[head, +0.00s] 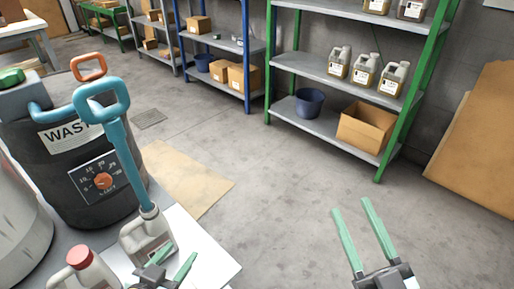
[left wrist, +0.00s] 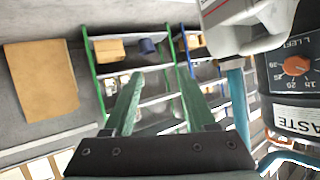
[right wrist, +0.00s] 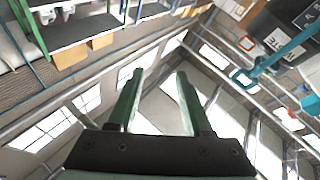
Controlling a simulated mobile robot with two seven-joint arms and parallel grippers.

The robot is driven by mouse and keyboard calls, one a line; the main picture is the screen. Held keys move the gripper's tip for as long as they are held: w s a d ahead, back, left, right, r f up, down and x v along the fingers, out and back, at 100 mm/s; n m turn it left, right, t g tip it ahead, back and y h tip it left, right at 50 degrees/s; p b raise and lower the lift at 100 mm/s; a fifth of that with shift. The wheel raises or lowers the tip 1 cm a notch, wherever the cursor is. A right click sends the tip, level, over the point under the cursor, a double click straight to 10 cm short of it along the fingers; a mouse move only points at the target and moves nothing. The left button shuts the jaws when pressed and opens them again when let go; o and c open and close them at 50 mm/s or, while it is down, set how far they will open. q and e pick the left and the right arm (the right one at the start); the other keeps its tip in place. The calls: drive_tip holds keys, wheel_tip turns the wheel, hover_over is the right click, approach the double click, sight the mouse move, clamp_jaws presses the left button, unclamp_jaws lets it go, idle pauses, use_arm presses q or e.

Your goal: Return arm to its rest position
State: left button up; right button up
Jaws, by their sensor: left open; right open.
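My left gripper (head: 171,268) is at the bottom of the head view, just beside a grey jug (head: 147,240). Its green fingers are apart, and the left wrist view shows nothing between them. My right gripper (head: 364,222) is over bare floor at lower right, its fingers also apart and empty, as the right wrist view shows. A blue tool with a loop handle (head: 121,140) stands tilted, its lower end at the jug's mouth; whether it goes inside is unclear. The jug (left wrist: 245,18) and blue shaft (left wrist: 238,95) show right of the fingers in the left wrist view.
A black waste drum (head: 65,190) with an orange dial stands at left. A red-capped jug (head: 85,272) is at bottom left on a pale surface (head: 215,255). Green-framed shelves (head: 325,125) hold jugs, a bucket and a box. A brown board (head: 480,145) leans at right.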

use_arm(q)
drive_tip(key=d+r+m+t+h+p, duration=0.1)
drive_tip(key=d+r+m+t+h, duration=0.2)
drive_tip(key=r, duration=0.5)
drive_tip(key=d+r+m+t+h+p, duration=0.1)
drive_tip(key=d+r+t+h, duration=0.15)
drive_tip(key=r+t, duration=0.45)
drive_tip(key=s+a+f+n+g+y+p, duration=0.2)
drive_tip(key=s+f+g+p, duration=0.2)
drive_tip(key=p, duration=0.7)
drive_tip(key=s+a+f+n+g+y+p, duration=0.1)
drive_tip(key=s+f+n+g+y+p, duration=0.2)
drive_tip(key=f+g+p, duration=0.4)
drive_tip(key=s+g+p, duration=0.1)
drive_tip(key=g+p, duration=0.1)
drive_tip(key=p, duration=0.2)
drive_tip(key=shift+a+f, duration=0.15)
drive_tip(key=shift+a, duration=0.2)
use_arm(e)
drive_tip(key=s+d+f+m+g+h, duration=0.3)
drive_tip(key=s+f+m+g+h, duration=0.2)
drive_tip(key=s+f+g, duration=0.3)
wheel_tip(320, 180, down, 4)
drive_tip(key=g, duration=0.3)
drive_tip(key=shift+f+g+h, duration=0.2)
drive_tip(key=shift+g+h, duration=0.2)
